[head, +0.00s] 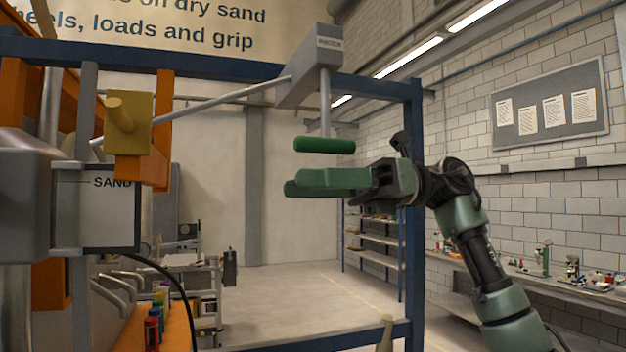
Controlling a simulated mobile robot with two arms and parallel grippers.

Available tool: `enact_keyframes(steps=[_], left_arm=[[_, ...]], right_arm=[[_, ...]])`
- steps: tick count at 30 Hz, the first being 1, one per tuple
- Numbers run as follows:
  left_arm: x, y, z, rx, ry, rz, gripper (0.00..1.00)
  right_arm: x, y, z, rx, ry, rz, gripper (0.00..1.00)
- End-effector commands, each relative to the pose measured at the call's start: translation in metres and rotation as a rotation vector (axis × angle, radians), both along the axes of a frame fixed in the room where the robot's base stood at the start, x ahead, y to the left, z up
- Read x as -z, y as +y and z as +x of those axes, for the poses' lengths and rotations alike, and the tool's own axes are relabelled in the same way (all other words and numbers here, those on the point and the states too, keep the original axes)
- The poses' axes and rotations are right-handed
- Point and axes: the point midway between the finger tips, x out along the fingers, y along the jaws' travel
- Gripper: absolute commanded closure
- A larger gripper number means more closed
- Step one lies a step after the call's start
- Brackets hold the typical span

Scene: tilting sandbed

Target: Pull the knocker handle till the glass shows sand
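The knocker handle is a green horizontal bar (325,145) on a grey rod hanging from a grey housing (312,72). My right gripper (305,184) is just below the handle, its green fingers pointing left and seen nearly side-on. The fingers look slightly apart with nothing between them, and a narrow gap shows between them and the handle. The glass (97,212) is a dark-framed pane marked SAND at left; its face is plain grey and no sand shows in it. My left gripper is not in view.
A blue frame post (414,220) stands behind my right arm, and a blue beam crosses above. A slanted grey rod (220,103) runs from a yellow block (128,123) to the housing. Bench (540,280) and shelves (378,240) are farther back. The floor between is clear.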

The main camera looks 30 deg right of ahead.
Motion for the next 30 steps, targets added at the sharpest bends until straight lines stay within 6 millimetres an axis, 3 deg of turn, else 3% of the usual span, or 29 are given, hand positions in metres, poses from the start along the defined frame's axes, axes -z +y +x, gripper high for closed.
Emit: enact_keyframes(steps=[8, 21, 30], left_arm=[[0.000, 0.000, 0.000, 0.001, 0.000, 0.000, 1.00], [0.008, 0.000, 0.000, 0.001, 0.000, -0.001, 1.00], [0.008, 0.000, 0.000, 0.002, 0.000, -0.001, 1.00]], right_arm=[[-0.002, -0.003, -0.001, 0.002, -0.004, 0.006, 0.59], [-0.002, -0.065, -0.015, 0.002, -0.002, 0.006, 0.59], [-0.002, -0.077, -0.018, 0.001, -0.003, 0.003, 0.59]])
